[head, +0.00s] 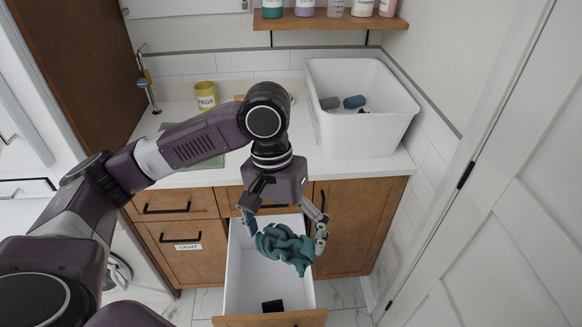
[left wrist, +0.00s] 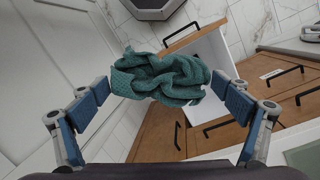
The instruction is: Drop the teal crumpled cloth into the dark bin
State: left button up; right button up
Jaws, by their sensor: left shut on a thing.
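The teal crumpled cloth (head: 286,248) is held in my left gripper (head: 284,238), above the open white-walled pull-out bin (head: 240,268) in the wooden cabinet. The left wrist view shows the cloth (left wrist: 160,78) bunched between the two fingers, with the open bin (left wrist: 208,62) behind it. The gripper is shut on the cloth. A small black item (head: 272,306) lies on the bin's floor. No label on the open bin's front can be read from here. My right gripper is not in view.
A closed front labelled LIGHT (head: 188,246) is left of the open bin. A white tub (head: 365,140) with grey and blue items stands on the counter (head: 185,178). A yellow PEGS pot (head: 206,96) stands at the back. A white door (head: 510,220) is at right.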

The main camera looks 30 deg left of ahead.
aim_at(253, 296)
jog(key=i+l+u, duration=0.4)
jog(key=i+u, duration=0.15)
jog(key=u, duration=1.1)
